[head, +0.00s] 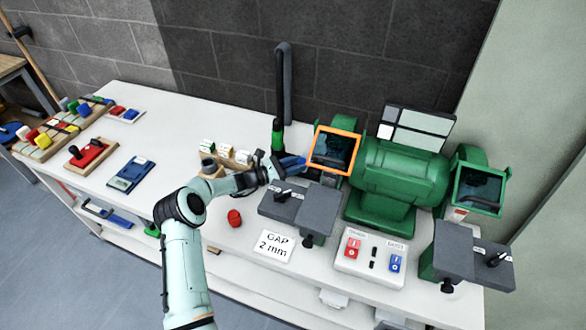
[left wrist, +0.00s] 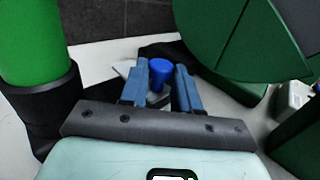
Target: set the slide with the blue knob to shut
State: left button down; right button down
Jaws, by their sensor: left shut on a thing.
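The blue knob (left wrist: 160,66) shows in the left wrist view between the two blue fingers of my left gripper, with a grey part just below it. My left gripper (head: 292,163) is shut on the knob, beside the black pipe and left of the orange-framed shield. In the head view the fingers and wrist hide the knob and its slide. How far the slide is in or out cannot be told. My right gripper is not in view.
The black pipe (head: 284,85) with a green sleeve (left wrist: 28,45) rises close by. The green grinder (head: 400,178) with its orange-framed shield (head: 313,150) stands right of the gripper.

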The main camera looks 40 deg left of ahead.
pick_arm(q)
jog(key=shift+w+a+r, duration=0.1)
jog(key=c, duration=0.8)
grip_release()
jog(key=shift+w, duration=0.1)
jog(key=b+v, duration=0.1)
jog(key=v, duration=1.2)
jog(key=shift+s, duration=0.2)
